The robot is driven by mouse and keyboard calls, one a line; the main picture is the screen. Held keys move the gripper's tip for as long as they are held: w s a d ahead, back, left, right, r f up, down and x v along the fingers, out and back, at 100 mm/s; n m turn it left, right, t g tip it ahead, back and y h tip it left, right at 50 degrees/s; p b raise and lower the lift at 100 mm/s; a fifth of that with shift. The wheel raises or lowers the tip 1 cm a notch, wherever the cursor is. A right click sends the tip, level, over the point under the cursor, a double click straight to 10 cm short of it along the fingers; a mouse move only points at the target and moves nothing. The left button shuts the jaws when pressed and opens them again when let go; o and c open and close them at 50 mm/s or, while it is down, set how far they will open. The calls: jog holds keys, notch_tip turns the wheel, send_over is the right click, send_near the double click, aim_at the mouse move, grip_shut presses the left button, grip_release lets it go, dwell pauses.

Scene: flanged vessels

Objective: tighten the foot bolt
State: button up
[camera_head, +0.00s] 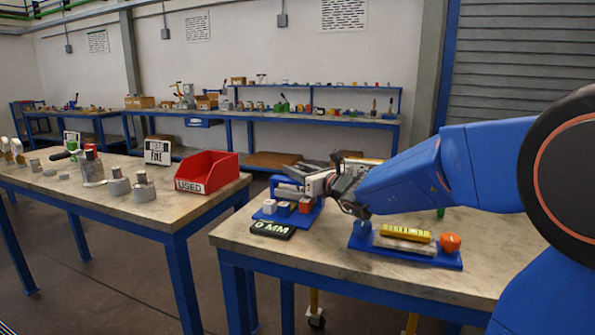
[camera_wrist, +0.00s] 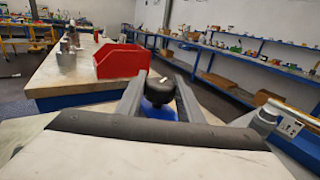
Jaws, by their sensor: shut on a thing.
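My gripper (camera_head: 350,190) is over the near table in the head view, pointing left, in front of a blue stand. In the wrist view its two grey fingers (camera_wrist: 159,98) are on either side of a black round knob (camera_wrist: 158,88) with a small white mark, and are shut on it. Something blue shows below the knob. A blue base plate (camera_head: 442,262) on the table carries a yellow level-like bar (camera_head: 406,234) on a pale block. An orange faceted piece (camera_head: 450,242) is at its right end. I cannot tell which part is the foot bolt.
The blue stand holds white, blue (camera_head: 284,208) and orange cubes. A black "6 MM" sign (camera_head: 271,230) lies in front. A red bin (camera_head: 208,170), also in the wrist view (camera_wrist: 122,60), sits on the left table with metal parts. A floor gap separates the tables.

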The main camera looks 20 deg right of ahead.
jog(key=shift+m+t+h, duration=0.3)
jog(key=shift+m+h, duration=0.3)
jog(key=shift+h, duration=0.3)
jog(key=o, duration=1.1)
jog(key=shift+c, duration=0.2)
jog(key=v, duration=1.7)
jog(key=shift+s+d, duration=0.1)
jog(key=shift+d, duration=0.05)
